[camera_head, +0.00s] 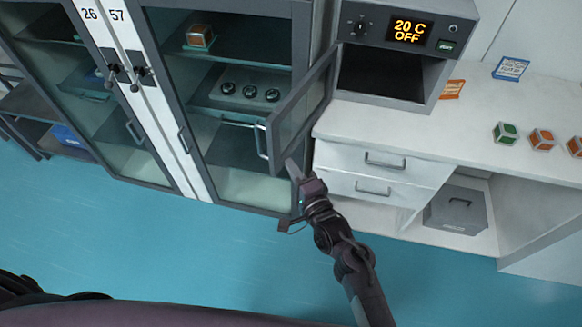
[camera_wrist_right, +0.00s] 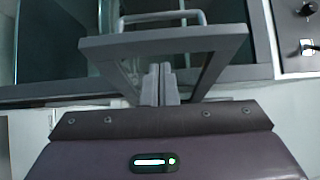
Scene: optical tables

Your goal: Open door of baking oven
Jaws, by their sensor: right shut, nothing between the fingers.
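The baking oven (camera_head: 440,98) stands on the white bench, its display reading 20 C OFF. Its grey-framed glass door (camera_head: 301,107) is swung out to the left, and the dark cavity (camera_head: 383,74) is exposed. The door's bar handle (camera_head: 262,141) is on the far side from my right gripper (camera_head: 293,169), which is shut and empty beside the door's lower edge. In the right wrist view the shut fingers (camera_wrist_right: 160,82) overlap the door frame (camera_wrist_right: 165,40), with the handle (camera_wrist_right: 160,19) beyond. I cannot tell whether they touch. My left gripper is not in view.
Glass-fronted cabinets (camera_head: 232,191) stand left of the oven, close to the open door. White drawers (camera_head: 360,173) are below the bench. Several small cubes, including a green one (camera_head: 504,133), stand on the bench (camera_head: 415,128). The blue floor (camera_head: 180,250) is clear.

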